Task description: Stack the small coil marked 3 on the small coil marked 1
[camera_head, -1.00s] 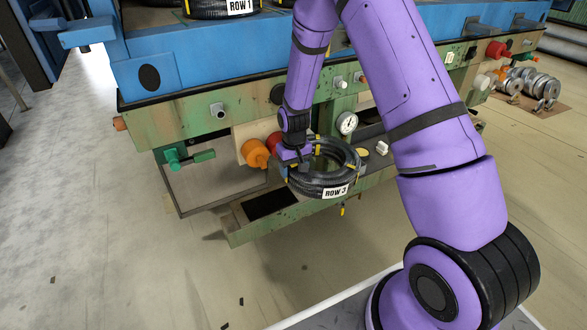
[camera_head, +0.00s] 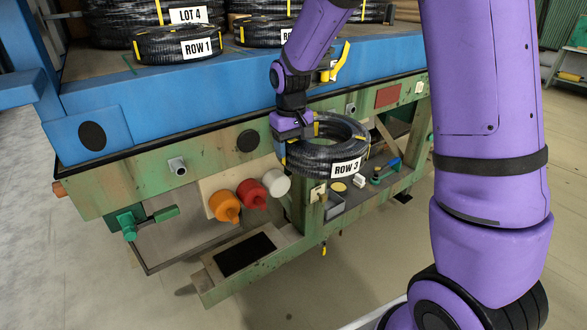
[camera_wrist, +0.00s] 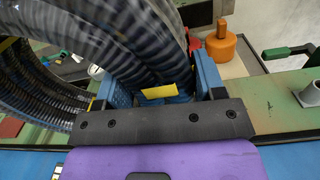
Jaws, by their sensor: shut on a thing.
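The small coil marked ROW 3 (camera_head: 327,159) is black with yellow bands and hangs in the air in front of the green bench. My gripper (camera_head: 294,132) is shut on its left side. In the wrist view the coil (camera_wrist: 100,50) passes between the blue fingers of my gripper (camera_wrist: 160,88), with a yellow band at the grip. The small coil marked ROW 1 (camera_head: 178,45) lies flat at the front of the blue-edged deck, up and left of my gripper. Nothing lies on its top.
A large coil marked LOT 4 (camera_head: 150,14) stands behind ROW 1. Another small coil (camera_head: 266,32) sits right of it, its label partly hidden by my arm. The blue deck edge (camera_head: 180,95) lies between the held coil and ROW 1.

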